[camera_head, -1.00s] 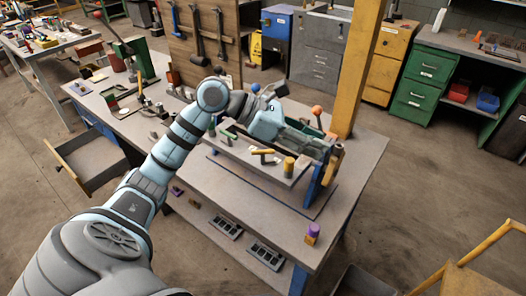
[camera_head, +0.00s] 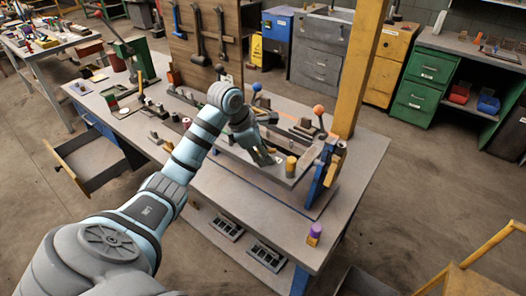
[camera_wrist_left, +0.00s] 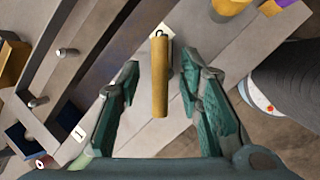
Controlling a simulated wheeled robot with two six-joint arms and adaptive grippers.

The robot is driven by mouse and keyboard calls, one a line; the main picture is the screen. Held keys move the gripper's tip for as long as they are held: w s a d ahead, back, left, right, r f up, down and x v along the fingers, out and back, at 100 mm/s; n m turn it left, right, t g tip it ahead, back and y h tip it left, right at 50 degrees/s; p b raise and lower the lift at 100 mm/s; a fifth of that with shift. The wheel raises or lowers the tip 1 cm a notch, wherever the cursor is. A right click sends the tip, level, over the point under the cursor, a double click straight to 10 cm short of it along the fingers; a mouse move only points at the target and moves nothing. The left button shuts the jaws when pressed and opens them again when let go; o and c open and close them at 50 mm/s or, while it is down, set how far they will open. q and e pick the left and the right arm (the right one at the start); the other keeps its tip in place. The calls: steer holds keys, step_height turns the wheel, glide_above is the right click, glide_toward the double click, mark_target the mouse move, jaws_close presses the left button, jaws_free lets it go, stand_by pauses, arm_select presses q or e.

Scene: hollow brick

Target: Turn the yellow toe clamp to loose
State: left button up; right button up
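The yellow toe clamp (camera_wrist_left: 160,80) is a yellow bar on a pale grey plate in the left wrist view, pointing down the picture. A dark hook-like mark and a pale label patch show at its upper end. My left gripper (camera_wrist_left: 160,92) is open, with a green finger on each side of the bar and a visible gap on both sides. In the head view my left gripper (camera_head: 264,156) is low over the fixture's front plate and hides most of the clamp. My right gripper is in neither view.
A yellow cylinder (camera_head: 291,167) stands at the plate's right end. An orange ball knob (camera_head: 318,110) rises behind, near a yellow post (camera_head: 360,70). A purple-topped piece (camera_head: 315,233) sits at the front right corner of the bench. An open drawer (camera_head: 92,160) juts out at left.

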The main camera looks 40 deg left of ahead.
arm_select(q)
steer(key=shift+d, duration=0.1)
jaws_close()
steer(key=shift+w+r+m, duration=0.1)
steer(key=shift+m, duration=0.4)
steer(key=m+h+b, duration=0.1)
steer(key=m, duration=0.1)
steer(key=shift+m+g, duration=0.3)
steer(key=shift+m, duration=0.1)
steer(key=m, duration=0.2)
steer(key=m+g+h+b, duration=0.1)
steer(key=m, duration=0.1)
steer(key=shift+r+m+g+h, duration=0.1)
steer(key=shift+m+g+h, duration=0.2)
steer(key=shift+m, duration=0.1)
jaws_free()
steer(key=shift+w+f, duration=0.15)
steer(key=shift+f, duration=0.05)
